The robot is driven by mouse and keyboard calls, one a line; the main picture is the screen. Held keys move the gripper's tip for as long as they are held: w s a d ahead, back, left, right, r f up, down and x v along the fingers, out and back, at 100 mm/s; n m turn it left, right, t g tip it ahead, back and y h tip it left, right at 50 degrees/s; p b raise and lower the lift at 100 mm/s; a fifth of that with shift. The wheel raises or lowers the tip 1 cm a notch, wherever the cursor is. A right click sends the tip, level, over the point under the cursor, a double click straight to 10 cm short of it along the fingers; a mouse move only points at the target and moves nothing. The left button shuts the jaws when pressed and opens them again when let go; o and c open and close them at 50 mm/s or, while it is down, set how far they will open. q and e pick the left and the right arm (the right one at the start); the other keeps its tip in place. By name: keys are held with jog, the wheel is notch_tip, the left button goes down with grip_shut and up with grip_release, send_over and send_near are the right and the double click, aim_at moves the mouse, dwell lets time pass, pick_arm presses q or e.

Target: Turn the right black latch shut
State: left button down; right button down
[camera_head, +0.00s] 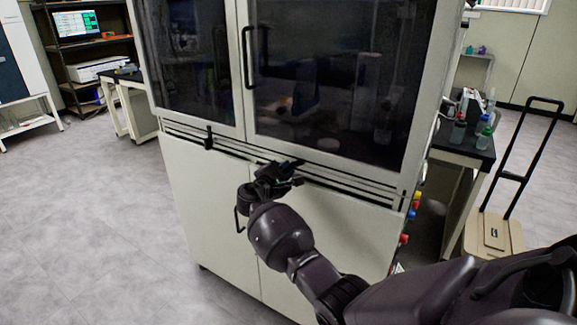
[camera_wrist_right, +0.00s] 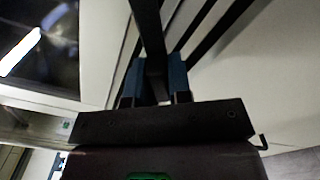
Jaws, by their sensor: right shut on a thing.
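The freeze dryer is a tall cream cabinet (camera_head: 195,195) with dark glass doors above and plain doors below. My right gripper (camera_head: 279,172) is at the dark slotted strip under the right glass door. In the right wrist view its two blue-grey fingers (camera_wrist_right: 156,80) are shut on the right black latch (camera_wrist_right: 149,28), a dark bar running up between them. In the head view my gripper mostly hides this latch, so I cannot tell its exact angle. The left black latch (camera_head: 208,138) points roughly up and down on the same strip. My left gripper is not in view.
A black door handle (camera_head: 248,57) stands out from the right glass door above my gripper. A lower handle (camera_head: 238,219) is close to my wrist. A bench with bottles (camera_head: 484,133) and a hand cart (camera_head: 493,236) stand at right. The floor at left is clear.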

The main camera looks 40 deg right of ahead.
jog(key=n+p, duration=0.2)
jog(key=shift+r+n, duration=0.3)
jog(key=shift+n, duration=0.1)
jog(key=shift+n+p, duration=0.65)
jog(key=shift+n, duration=0.25)
jog(key=n+p, duration=0.2)
jog(key=n, duration=0.2)
jog(key=shift+f+p, duration=0.15)
jog(key=shift+p, duration=0.2)
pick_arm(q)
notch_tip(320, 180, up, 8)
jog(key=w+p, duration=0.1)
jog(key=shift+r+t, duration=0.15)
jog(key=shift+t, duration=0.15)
pick_arm(e)
jog(key=shift+f+n, duration=0.2)
jog(key=shift+n, duration=0.8)
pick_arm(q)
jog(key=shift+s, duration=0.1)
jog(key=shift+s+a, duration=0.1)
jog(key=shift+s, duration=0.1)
pick_arm(e)
jog(key=c, duration=1.1)
grip_release()
jog(key=shift+a, duration=0.1)
